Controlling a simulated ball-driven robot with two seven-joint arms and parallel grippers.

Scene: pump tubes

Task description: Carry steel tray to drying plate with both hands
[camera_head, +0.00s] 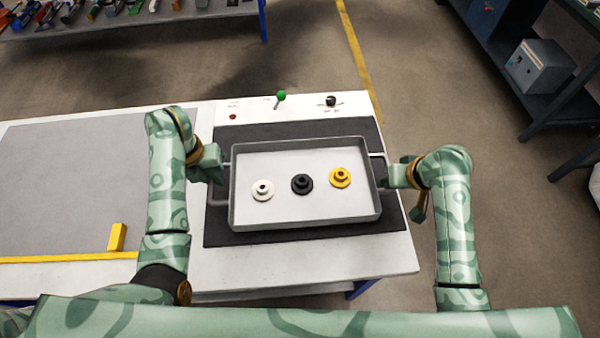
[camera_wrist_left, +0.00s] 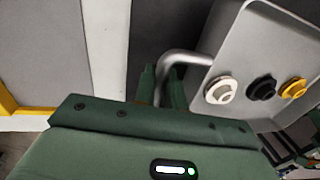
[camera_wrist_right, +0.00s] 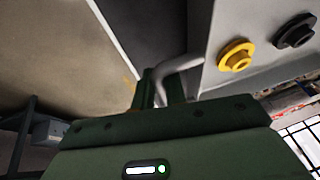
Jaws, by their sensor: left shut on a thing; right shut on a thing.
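The steel tray (camera_head: 300,227) is over the dark drying plate (camera_head: 300,129) in the head view; I cannot tell whether it touches the plate. It holds a white part (camera_head: 262,190), a black part (camera_head: 302,184) and a yellow part (camera_head: 340,177) in a row. My left gripper (camera_head: 219,165) is shut on the tray's left handle, which shows in the left wrist view (camera_wrist_left: 183,57). My right gripper (camera_head: 390,174) is shut on the right handle, which shows in the right wrist view (camera_wrist_right: 182,64).
The plate sits on a white unit with a green-topped lever (camera_head: 281,96) and a black knob (camera_head: 331,100) at the back. A grey mat (camera_head: 90,185) and a yellow block (camera_head: 117,237) lie to the left. A shelf with a grey box (camera_head: 540,69) stands at far right.

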